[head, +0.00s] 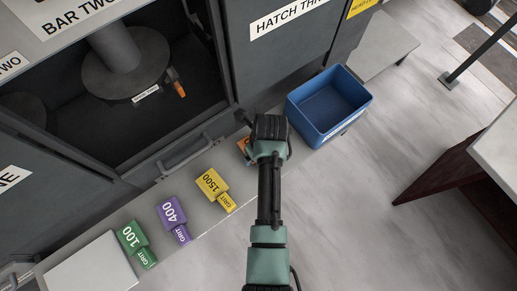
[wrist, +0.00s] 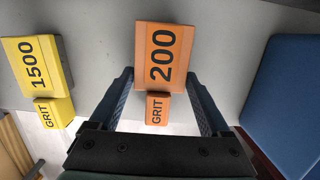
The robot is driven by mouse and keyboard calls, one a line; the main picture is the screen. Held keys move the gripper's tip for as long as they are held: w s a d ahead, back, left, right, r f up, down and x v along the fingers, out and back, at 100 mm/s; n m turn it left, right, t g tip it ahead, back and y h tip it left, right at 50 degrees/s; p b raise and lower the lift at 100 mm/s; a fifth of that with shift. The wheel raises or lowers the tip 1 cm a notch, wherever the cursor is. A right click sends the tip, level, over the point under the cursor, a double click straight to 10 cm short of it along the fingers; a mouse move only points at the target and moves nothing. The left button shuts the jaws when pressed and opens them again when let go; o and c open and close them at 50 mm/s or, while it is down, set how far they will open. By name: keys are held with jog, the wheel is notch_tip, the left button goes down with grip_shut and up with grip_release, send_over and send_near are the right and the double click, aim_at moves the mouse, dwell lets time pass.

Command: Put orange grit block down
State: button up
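The orange grit block (wrist: 160,52), marked 200, lies on the grey ledge in line with the other blocks, its narrower GRIT end toward me in the wrist view. In the head view only a sliver of the orange block (head: 242,146) shows beside my wrist. My gripper (wrist: 159,86) is open, with one finger on each side of the block's narrow end. Gaps show between both fingers and that narrow end.
A yellow 1500 block (head: 211,183), a purple 400 block (head: 171,212) and a green 100 block (head: 131,237) stand left along the ledge (head: 200,218). A blue bin (head: 301,103) is close on the right. An open hatch (head: 205,108) with a dark drum lies behind.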

jog(key=shift+o, duration=1)
notch_tip(320, 180, up, 12)
jog(key=s+d+p, duration=0.1)
jog(key=p, duration=0.1)
jog(key=shift+s, duration=0.3)
jog(key=shift+s, duration=0.1)
